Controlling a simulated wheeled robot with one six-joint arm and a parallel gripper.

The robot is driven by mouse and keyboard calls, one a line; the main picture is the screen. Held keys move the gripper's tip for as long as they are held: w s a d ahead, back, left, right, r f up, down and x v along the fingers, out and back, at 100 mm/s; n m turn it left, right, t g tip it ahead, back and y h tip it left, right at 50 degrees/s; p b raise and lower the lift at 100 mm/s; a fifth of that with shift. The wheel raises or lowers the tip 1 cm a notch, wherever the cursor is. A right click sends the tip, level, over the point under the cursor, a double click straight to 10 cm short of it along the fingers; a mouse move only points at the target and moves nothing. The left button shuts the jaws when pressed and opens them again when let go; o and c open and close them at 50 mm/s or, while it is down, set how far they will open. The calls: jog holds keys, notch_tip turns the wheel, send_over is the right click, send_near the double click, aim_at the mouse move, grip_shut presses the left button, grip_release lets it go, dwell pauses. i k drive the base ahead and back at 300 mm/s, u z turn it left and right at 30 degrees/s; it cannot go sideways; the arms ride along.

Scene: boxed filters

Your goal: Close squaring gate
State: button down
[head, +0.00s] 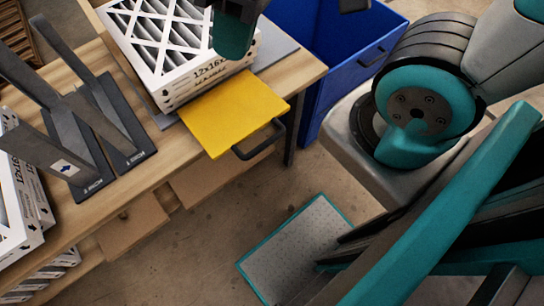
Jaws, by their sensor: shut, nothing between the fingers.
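The squaring gate appears to be the yellow panel (234,110) with a black bar handle (262,140). It lies roughly flat, folded out from the near side of a boxed filter (178,42), with its handle end reaching past the table's front edge. The filter has a white lattice face and a 12x16 label, and sits on a grey plate (278,50). A teal and dark part of my arm hangs over the filter's right end and hides some of it. My gripper's fingers do not show.
Dark upright brackets (110,115) stand on the wooden table (170,170) at left. More boxed filters (22,190) are at the left edge. A blue bin (330,60) stands right of the table. Floor shows in front of the table.

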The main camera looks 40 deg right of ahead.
aim_at(227, 114)
jog(key=k, duration=1.25)
